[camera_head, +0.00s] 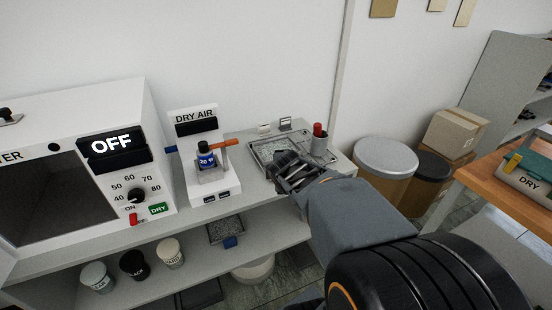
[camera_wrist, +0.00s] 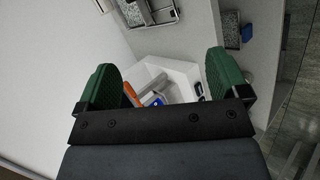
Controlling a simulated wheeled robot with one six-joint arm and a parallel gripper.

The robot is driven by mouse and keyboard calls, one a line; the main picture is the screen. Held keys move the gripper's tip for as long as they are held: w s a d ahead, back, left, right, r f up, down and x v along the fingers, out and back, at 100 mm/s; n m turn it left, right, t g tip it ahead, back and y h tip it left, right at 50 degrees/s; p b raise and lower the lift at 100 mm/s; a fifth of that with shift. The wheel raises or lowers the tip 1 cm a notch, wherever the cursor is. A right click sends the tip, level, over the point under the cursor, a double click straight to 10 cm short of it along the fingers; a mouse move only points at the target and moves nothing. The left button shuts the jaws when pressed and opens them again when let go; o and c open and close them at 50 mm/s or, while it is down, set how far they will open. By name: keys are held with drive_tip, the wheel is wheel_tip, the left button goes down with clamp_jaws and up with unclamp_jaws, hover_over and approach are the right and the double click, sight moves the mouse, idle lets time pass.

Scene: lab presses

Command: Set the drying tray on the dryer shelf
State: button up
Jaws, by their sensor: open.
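A shallow metal tray (camera_head: 262,163) with grey contents lies on the counter right of the dry-air unit; part of it is behind my gripper. It shows at the top of the wrist view (camera_wrist: 150,22). A second tray of grey grains (camera_head: 226,229), with a blue part at its edge, lies on the lower shelf. No label shows which is the drying tray.
The dry-air unit (camera_head: 212,187), with a blue bottle and orange handle, stands between dryer and counter tray. Several small pots (camera_head: 133,264) stand on the lower shelf. Drums (camera_head: 386,160) and a wooden table (camera_head: 490,185) are at right.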

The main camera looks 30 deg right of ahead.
drive_tip(key=w+d+f+n+t+y+b, duration=0.15)
drive_tip(key=d+n, duration=0.35)
drive_tip(key=n, duration=0.6)
drive_tip(key=w+d+f+n+t+y+b, duration=0.1)
drive_tip(key=w+d+f+n+t, duration=0.3)
drive_tip(key=n, duration=0.7)
drive_tip(key=shift+g+y, duration=0.25)
drive_tip(key=w, duration=0.1)
drive_tip(key=w+d+f, duration=0.1)
drive_tip(key=w, duration=0.1)
drive_tip(key=w+d+f, duration=0.1)
drive_tip(key=w, duration=0.1)
drive_tip(key=shift+d, duration=0.15)
drive_tip(key=shift+f+p+x, duration=0.2)
drive_tip(key=shift+p+x, duration=0.45)
drive_tip(key=shift+x, duration=2.05)
drive_tip(key=shift+s+d, duration=0.15)
drive_tip(key=shift+s, duration=0.05)
drive_tip(key=c, duration=1.2)
